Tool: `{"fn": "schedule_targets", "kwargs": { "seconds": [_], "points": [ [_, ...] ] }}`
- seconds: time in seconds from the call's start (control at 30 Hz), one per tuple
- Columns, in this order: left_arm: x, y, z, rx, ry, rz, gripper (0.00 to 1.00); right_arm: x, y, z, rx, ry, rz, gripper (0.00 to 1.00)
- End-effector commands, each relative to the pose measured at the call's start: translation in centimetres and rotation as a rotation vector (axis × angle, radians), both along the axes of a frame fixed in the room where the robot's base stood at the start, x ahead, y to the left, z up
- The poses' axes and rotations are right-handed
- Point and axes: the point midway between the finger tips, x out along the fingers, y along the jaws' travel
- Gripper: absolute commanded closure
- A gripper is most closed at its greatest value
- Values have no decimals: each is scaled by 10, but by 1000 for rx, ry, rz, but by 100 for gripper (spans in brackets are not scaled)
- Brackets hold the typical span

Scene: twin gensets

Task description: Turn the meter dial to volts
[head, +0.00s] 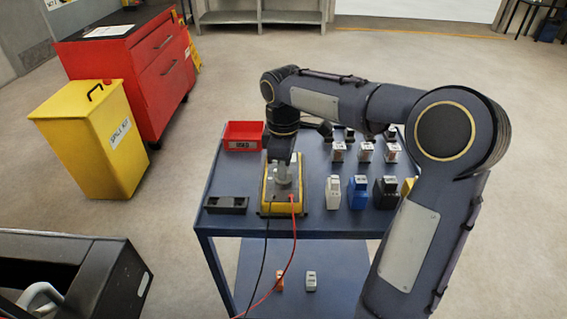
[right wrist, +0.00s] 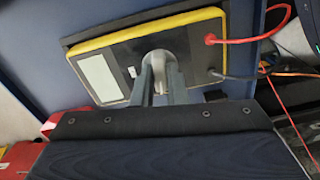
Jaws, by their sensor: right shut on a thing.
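The meter (head: 267,200) is a yellow-edged box lying on the blue cart top, with a red and a black lead at its near end. My right gripper (head: 284,178) comes down over it from above. In the right wrist view the meter (right wrist: 107,42) shows a pale blank-looking screen at left and the leads plugged in at right. There my right gripper (right wrist: 162,82) is shut on the grey round dial (right wrist: 158,58) in the middle of its face. The fingers hide part of the dial, and I cannot read its setting. My left gripper is not in view.
The blue cart (head: 318,227) also carries a red bin (head: 243,135), a black holder (head: 226,205) and several small blocks and modules at right. A yellow spill-kit box (head: 88,140) and a red tool cabinet (head: 160,68) stand at left. Open floor lies between.

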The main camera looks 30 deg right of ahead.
Motion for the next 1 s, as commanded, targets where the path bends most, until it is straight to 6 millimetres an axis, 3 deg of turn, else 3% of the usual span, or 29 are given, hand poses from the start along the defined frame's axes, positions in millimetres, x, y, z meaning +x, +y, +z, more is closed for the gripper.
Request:
{"fn": "schedule_targets", "kwargs": {
  "seconds": [0.5,1.0],
  "points": [
    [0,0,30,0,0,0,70,0,0,3,-1,-1,-419,100],
    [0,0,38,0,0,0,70,0,0,1,0,0,-613,100]
  ]
}}
